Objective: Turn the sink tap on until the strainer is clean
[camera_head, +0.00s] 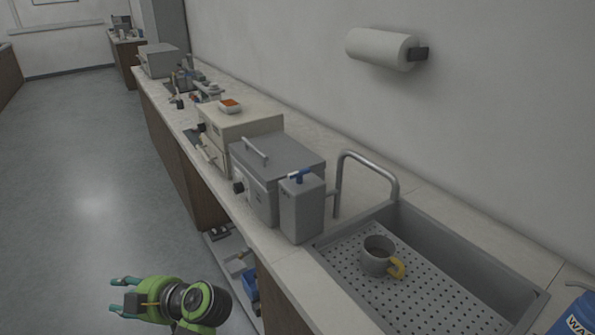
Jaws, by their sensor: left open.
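The sink (430,235) is a grey basin set in the counter at the lower right. Its tap (370,164) is a bent grey pipe at the far left corner, and no water stream shows below its outlet. A perforated grey plate (345,271) lies in the sink. A grey cup-like vessel (376,260) with a yellow handle stands on it; its inside is dark, and I cannot tell whether this is the strainer. My green left gripper (117,296) is open and empty over the floor, well left of the sink. My right gripper is out of view.
A grey box with a blue top piece (301,208) stands close left of the tap. A grey machine with a bar handle (275,170) and a beige machine (235,125) stand beyond it. A blue bottle (578,318) is at the lower right.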

